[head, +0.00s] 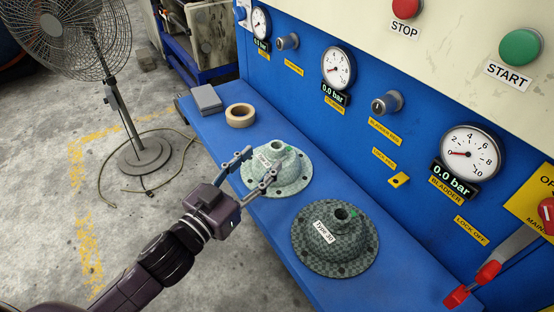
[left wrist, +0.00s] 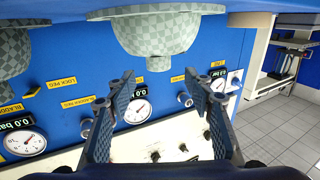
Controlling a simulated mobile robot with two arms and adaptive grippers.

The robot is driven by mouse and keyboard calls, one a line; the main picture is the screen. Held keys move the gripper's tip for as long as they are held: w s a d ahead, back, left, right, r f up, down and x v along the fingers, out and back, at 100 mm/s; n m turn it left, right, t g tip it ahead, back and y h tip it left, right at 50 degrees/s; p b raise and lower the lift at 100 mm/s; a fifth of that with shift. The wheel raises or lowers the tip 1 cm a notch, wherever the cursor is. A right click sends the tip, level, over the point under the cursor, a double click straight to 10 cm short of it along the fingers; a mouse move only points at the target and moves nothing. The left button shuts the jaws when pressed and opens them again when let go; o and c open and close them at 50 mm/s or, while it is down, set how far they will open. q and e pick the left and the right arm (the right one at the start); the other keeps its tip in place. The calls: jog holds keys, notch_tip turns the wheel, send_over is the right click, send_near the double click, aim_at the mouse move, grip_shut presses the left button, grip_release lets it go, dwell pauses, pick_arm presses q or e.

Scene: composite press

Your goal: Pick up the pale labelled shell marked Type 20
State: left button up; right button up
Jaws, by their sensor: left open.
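A darker checkered shell (head: 350,245) with a white "Type" label sits nearer on the bench. My right gripper is not in view.
A tape roll (head: 240,116) and a grey box (head: 206,99) lie at the far end of the blue bench (head: 285,232). The blue press panel (head: 300,60) with gauges and knobs rises behind. A fan (head: 75,40) stands on the floor at left.

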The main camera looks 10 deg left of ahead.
aim_at(272, 151)
pick_arm(q)
jog(key=p+x, duration=0.1)
jog(key=x, duration=0.3)
jog(key=shift+w+d+p, duration=0.15)
jog(key=shift+p, duration=0.25)
jog(key=shift+w+d+f, duration=0.1)
jog(key=shift+w+d, duration=0.05)
jog(key=shift+w, duration=0.15)
jog(key=shift+w+d, duration=0.1)
jog(key=shift+w, duration=0.1)
jog(key=shift+f, duration=0.1)
jog(key=c, duration=1.3)
grip_shut()
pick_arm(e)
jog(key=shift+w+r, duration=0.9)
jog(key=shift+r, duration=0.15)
